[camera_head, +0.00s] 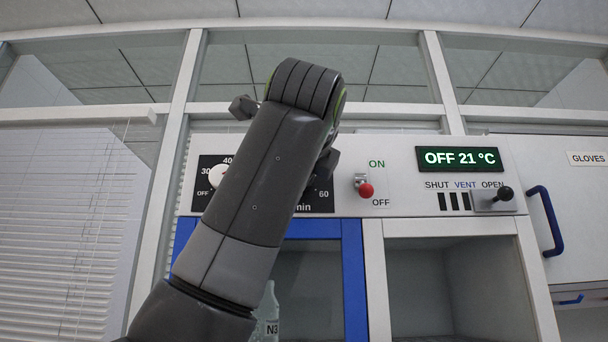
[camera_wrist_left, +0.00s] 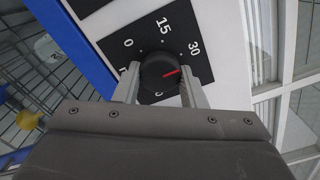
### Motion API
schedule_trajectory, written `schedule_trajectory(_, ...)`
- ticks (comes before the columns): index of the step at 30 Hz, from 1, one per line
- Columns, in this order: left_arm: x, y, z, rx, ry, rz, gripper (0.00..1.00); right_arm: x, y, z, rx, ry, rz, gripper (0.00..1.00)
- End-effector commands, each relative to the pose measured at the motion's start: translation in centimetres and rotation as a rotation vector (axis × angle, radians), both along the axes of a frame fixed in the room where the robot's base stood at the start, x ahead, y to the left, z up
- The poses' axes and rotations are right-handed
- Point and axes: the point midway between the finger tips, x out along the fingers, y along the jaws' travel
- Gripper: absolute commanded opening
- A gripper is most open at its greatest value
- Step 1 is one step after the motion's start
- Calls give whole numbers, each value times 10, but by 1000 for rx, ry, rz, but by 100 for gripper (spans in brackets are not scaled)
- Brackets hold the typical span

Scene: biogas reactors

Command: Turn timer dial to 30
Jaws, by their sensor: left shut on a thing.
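The timer dial (camera_wrist_left: 157,72) is a round black knob with a red pointer mark, seen in the left wrist view on a black scale plate (camera_wrist_left: 148,47) marked 0, 15 and 30. The red mark points right, near the 30 but slightly below its direction. My left gripper (camera_wrist_left: 159,78) is shut on the dial, one finger on each side. Lower parts of the scale are partly hidden by the fingers. In the head view my left arm hides the dial; only the timer plate's edge (camera_head: 318,203) with 60 and "min" shows. My right gripper is in neither view.
Left of my arm is another scale with a white knob (camera_head: 218,175). To the right are a red-tipped switch (camera_head: 365,189), a display (camera_head: 459,158) reading OFF 21 °C and a black-knobbed vent lever (camera_head: 504,194). A bottle (camera_head: 268,312) labelled N3 stands below, behind a blue frame (camera_head: 353,275).

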Motion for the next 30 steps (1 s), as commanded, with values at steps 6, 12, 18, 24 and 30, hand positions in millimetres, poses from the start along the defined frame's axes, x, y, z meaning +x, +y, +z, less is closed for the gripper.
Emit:
schedule_trajectory(6,1,-1,-2,0,5,1,14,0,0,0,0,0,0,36)
schedule_trajectory(12,1,0,-1,0,4,0,59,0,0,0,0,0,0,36)
schedule_trajectory(18,0,0,-1,-1,2,0,59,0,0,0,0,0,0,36)
schedule_trajectory(24,-12,0,-3,-1,-1,-1,59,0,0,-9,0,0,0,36)
schedule_trajectory(30,-54,0,-5,-1,-3,-1,59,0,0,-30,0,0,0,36)
